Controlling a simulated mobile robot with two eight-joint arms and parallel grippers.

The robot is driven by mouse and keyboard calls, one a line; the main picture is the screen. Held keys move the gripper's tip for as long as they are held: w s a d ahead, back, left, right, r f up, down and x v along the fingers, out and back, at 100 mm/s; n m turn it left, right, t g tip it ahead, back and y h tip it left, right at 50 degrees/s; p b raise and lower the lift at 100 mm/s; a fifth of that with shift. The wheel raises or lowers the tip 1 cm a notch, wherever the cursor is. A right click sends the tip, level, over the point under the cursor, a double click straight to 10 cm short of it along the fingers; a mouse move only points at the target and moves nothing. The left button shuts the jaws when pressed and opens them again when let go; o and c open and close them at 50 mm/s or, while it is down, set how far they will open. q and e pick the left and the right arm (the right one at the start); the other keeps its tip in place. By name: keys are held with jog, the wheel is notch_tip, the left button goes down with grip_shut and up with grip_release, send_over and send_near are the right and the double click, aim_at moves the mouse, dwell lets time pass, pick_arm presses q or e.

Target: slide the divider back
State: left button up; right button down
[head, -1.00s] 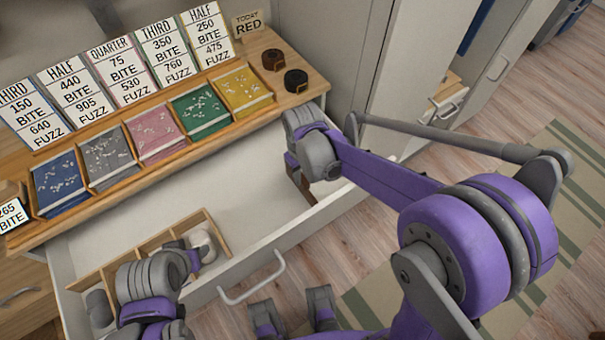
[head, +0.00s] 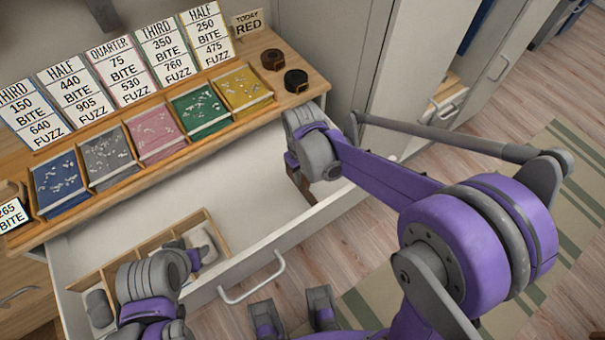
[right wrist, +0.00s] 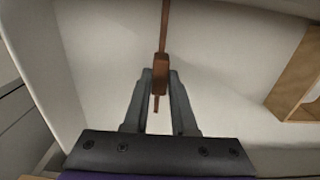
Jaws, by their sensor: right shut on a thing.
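The divider is a thin reddish-brown wooden strip with a thicker block on it (right wrist: 160,75). In the right wrist view it stands between the two fingers of my right gripper (right wrist: 159,88), which is shut on the block. In the head view, only a brown piece of the divider (head: 299,181) shows below my right gripper (head: 304,170), inside the open white drawer (head: 262,205) near its right end. My left gripper (head: 188,256) is over the wooden organizer at the drawer's left; its fingertips are partly hidden, so its opening is unclear.
The wooden organizer (head: 217,232) holds a pale object (head: 205,246) and a grey object (head: 98,307) in its compartments. The drawer floor between organizer and divider is clear. Colored packets (head: 243,90) and price cards line the top. Two dark round items (head: 295,80) sit at the right.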

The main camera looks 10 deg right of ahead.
jog(key=w+d, duration=0.5)
jog(key=d, duration=0.9)
jog(key=shift+b, duration=0.35)
jog(key=c, duration=0.7)
grip_release()
jog(key=shift+a, duration=0.1)
